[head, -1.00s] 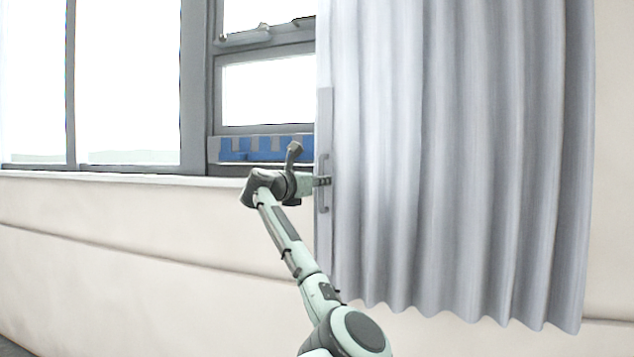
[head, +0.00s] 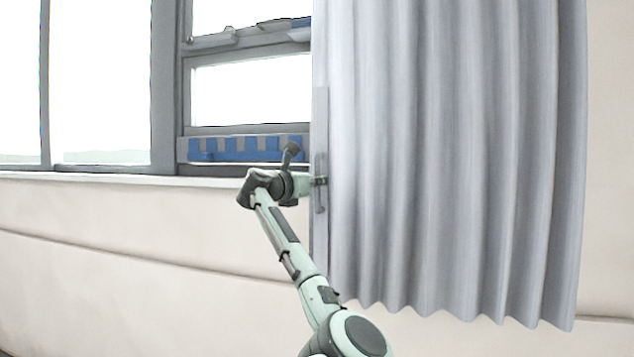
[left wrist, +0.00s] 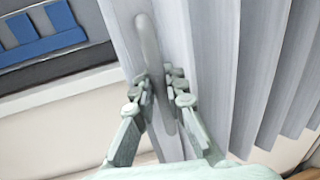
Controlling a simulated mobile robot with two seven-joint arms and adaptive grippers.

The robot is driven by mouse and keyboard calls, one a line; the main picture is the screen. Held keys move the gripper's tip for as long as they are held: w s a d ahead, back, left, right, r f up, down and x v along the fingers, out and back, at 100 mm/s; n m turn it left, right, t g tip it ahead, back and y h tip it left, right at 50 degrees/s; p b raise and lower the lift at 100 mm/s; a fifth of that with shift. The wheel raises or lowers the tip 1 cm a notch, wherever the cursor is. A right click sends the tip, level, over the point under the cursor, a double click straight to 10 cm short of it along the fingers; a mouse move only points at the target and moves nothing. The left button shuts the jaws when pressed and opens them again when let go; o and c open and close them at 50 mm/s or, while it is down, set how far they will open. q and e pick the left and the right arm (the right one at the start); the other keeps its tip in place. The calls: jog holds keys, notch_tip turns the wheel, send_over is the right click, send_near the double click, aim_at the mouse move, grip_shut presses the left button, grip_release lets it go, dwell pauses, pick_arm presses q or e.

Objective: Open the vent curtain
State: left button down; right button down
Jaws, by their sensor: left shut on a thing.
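The vent curtain (head: 450,160) is a grey pleated sheet that hangs over the right part of the window, with its left edge beside the blue-marked vent strip. A grey vertical handle (head: 320,200) sits on a flat strip along that left edge. My left gripper (head: 321,181) reaches it from the left and is shut on the handle. In the left wrist view the two fingers (left wrist: 160,90) stand on either side of the handle (left wrist: 148,40), with the curtain pleats (left wrist: 230,70) to the right. My right gripper is not in view.
The window (head: 250,95) with grey frames is uncovered left of the curtain. The blue and grey vent strip (head: 240,149) lies under the lower pane. A pale sill (head: 100,180) and wall (head: 150,235) run below. Bare wall (head: 610,150) shows right of the curtain.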

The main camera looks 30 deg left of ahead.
pick_arm(q)
jog(key=shift+r, duration=0.1)
jog(key=c, duration=1.5)
grip_release()
jog(key=shift+c, duration=0.2)
jog(key=s, duration=1.2)
jog(key=shift+d, duration=0.3)
